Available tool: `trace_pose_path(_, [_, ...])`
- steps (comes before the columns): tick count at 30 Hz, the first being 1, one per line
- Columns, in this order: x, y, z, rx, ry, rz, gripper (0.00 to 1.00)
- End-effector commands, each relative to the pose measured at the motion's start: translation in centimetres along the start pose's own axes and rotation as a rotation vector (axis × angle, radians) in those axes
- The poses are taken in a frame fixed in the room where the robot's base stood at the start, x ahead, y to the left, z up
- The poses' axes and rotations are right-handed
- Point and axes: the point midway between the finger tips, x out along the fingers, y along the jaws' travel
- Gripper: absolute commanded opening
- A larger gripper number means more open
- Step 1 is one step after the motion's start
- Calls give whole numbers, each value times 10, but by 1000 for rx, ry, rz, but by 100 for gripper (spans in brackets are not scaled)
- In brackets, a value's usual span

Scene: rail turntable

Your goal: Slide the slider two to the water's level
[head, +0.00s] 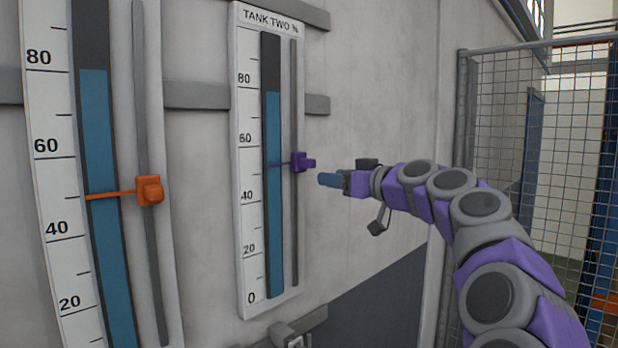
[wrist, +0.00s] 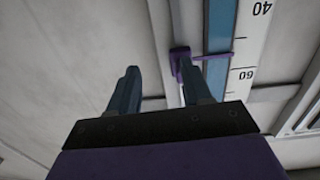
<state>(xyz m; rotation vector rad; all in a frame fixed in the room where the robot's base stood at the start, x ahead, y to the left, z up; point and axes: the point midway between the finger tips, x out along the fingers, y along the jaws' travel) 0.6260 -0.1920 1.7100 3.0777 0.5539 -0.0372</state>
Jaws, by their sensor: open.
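Slider two is a purple knob (head: 303,162) with a thin pointer on the TANK TWO gauge (head: 249,215). Its pointer stands near 50. In the wrist view, where the scale appears inverted, my gripper's two fingers (wrist: 160,80) are apart and empty. The knob (wrist: 180,56) shows beyond the tip of the right finger.
Another gauge (head: 52,190) stands on the left with an orange slider (head: 150,190) near 50. Grey horizontal rails (head: 195,95) run behind the gauges. A wire mesh fence (head: 530,130) stands on the right. The wall (head: 375,90) around my gripper is bare.

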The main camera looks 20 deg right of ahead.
Motion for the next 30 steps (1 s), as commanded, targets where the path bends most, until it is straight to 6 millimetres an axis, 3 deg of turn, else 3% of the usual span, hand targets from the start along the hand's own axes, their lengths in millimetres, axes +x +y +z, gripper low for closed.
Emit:
trace_pose_path(10, [-26, 10, 2, 5, 4, 2, 49])
trace_pose_path(30, [-68, 10, 3, 5, 4, 3, 49])
